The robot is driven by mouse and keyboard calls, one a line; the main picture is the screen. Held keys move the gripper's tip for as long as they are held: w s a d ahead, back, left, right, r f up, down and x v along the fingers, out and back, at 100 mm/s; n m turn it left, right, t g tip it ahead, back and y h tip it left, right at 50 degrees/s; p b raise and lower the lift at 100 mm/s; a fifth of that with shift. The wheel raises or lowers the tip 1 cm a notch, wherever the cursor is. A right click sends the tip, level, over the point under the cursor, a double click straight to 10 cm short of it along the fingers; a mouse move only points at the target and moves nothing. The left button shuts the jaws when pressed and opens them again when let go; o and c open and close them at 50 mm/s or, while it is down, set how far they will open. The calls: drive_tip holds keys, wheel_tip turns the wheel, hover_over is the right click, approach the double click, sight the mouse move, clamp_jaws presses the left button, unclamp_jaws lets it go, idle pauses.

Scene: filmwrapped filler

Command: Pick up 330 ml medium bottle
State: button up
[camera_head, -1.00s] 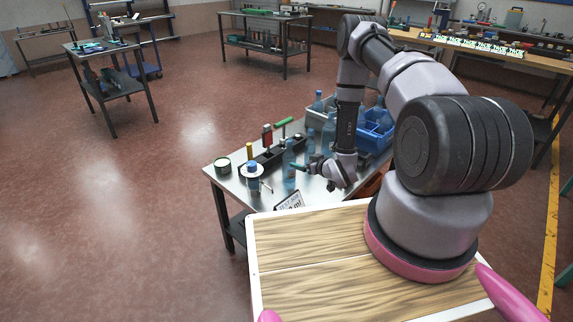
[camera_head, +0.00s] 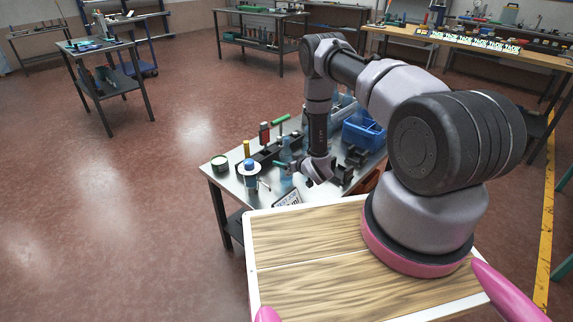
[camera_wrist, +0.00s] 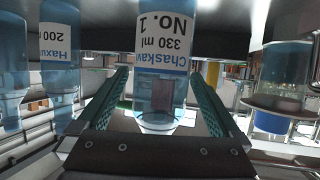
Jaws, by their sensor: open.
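The 330 ml bottle (camera_wrist: 161,50) is clear blue and carries a white label reading "330 ml"; the wrist view shows it upside down. It stands upright on the metal table in the head view (camera_head: 286,153), partly hidden by my arm. My gripper (camera_wrist: 158,82) is open, with one green-padded finger on each side of the bottle. Whether either finger touches it I cannot tell. In the head view my gripper (camera_head: 288,167) reaches in from the right at the bottle's height.
A bottle labelled 200 (camera_wrist: 60,52) stands left of my fingers in the wrist view.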

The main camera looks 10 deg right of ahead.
drive_tip(key=shift+w+a, duration=0.1)
drive_tip(key=shift+c, duration=0.3)
drive_tip(key=c, duration=1.3)
drive_tip(key=shift+o, duration=0.2)
